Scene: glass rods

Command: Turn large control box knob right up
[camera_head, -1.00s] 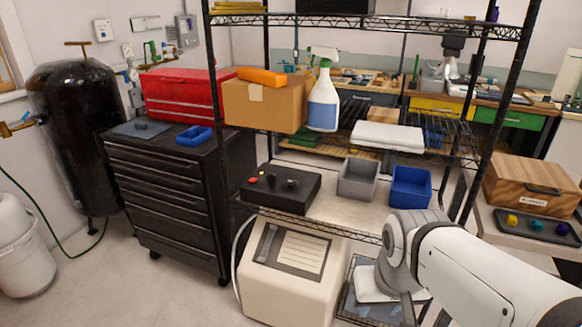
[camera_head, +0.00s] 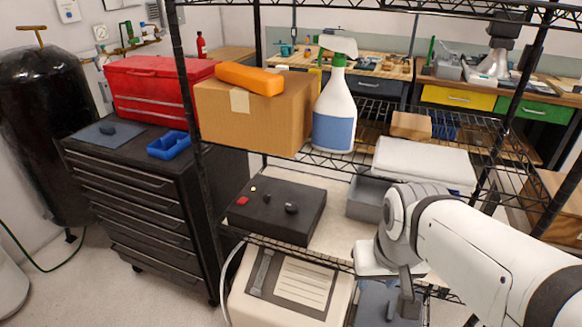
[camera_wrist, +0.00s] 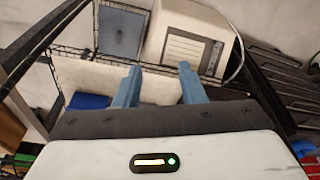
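The black control box (camera_head: 284,223) sits on the middle wire shelf in the head view. Its top carries a red button (camera_head: 243,201), a small yellow button (camera_head: 253,189), a smaller dark knob (camera_head: 266,198) and a larger dark knob (camera_head: 291,208). My gripper (camera_wrist: 159,80) shows two blue-grey fingers spread apart with nothing between them in the wrist view. In the head view my gripper (camera_head: 398,304) hangs in front of the shelf, right of and lower than the control box, apart from it. The knobs cannot be made out in the wrist view.
A grey bin (camera_head: 368,200) stands right of the box, partly behind my arm. A cardboard box (camera_head: 250,115) and spray bottle (camera_head: 334,112) sit on the shelf above. A black shelf post (camera_head: 188,105) rises at left. A cream machine (camera_head: 250,305) stands below.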

